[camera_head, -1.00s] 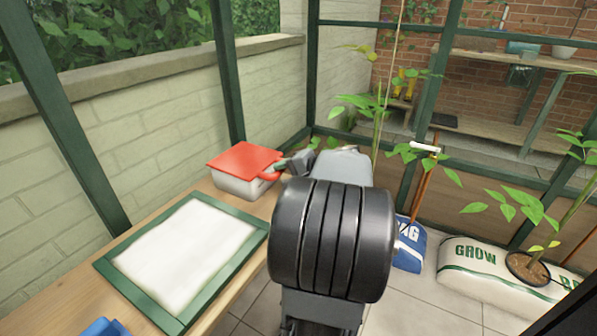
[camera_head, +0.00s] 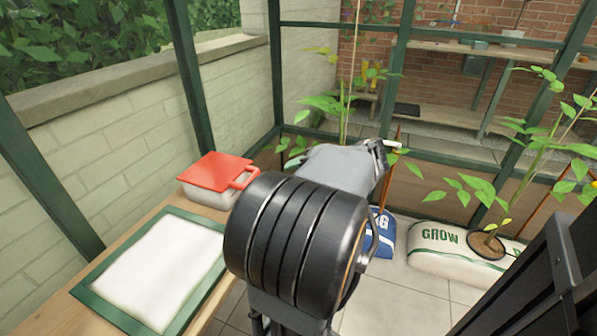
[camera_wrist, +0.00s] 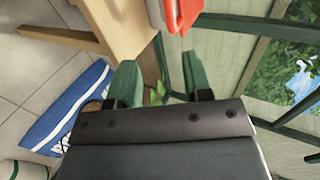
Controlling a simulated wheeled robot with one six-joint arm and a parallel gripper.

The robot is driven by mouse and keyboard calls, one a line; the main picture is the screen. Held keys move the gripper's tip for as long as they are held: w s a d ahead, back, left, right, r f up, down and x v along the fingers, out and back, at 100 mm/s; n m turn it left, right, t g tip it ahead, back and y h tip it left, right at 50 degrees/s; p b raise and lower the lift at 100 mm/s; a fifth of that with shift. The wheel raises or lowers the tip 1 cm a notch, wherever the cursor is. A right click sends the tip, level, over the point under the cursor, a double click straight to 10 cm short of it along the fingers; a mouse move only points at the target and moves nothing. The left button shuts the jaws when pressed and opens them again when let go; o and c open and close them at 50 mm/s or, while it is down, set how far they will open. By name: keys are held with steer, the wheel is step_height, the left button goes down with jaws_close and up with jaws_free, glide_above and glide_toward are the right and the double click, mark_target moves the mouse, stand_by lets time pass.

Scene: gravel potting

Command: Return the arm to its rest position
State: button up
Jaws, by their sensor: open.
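My gripper (camera_wrist: 157,88) shows in the wrist view with its two green-padded fingers apart and nothing between them. In the head view my arm fills the middle, and its thick black joint hides the gripper's fingers. The arm reaches away from me, beside the bench and apart from it. In the wrist view the bench edge and a red-topped box lie beyond the fingers, not touching them.
A box with a red lid (camera_head: 216,170) stands on the wooden bench (camera_head: 62,305), behind a green-framed white panel (camera_head: 158,272). A blue bag (camera_head: 381,236) and a white grow bag (camera_head: 437,250) with plants lie on the tiled floor. Green frame posts (camera_head: 190,75) stand behind.

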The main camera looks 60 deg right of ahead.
stand_by(0.6)
steer(key=w+a+r+n+g+y+p, duration=0.1)
steer(key=w+a+r+n+g+p, duration=0.2)
steer(key=a+r+p, duration=0.4)
steer(key=w+a+r+n+g+y+p, duration=0.1)
steer(key=w+a+r+n+g+p, duration=0.25)
steer(key=a+p, duration=0.55)
steer(key=s+a+r+n+g+h+p, duration=0.2)
steer(key=a+r+n+h+p, duration=0.2)
steer(key=a+r+n+p, duration=0.5)
steer(key=a+r+p, duration=0.5)
steer(key=r+p, duration=0.2)
steer(key=p, duration=0.4)
steer(key=shift+h, duration=0.3)
steer(key=shift+r, duration=0.1)
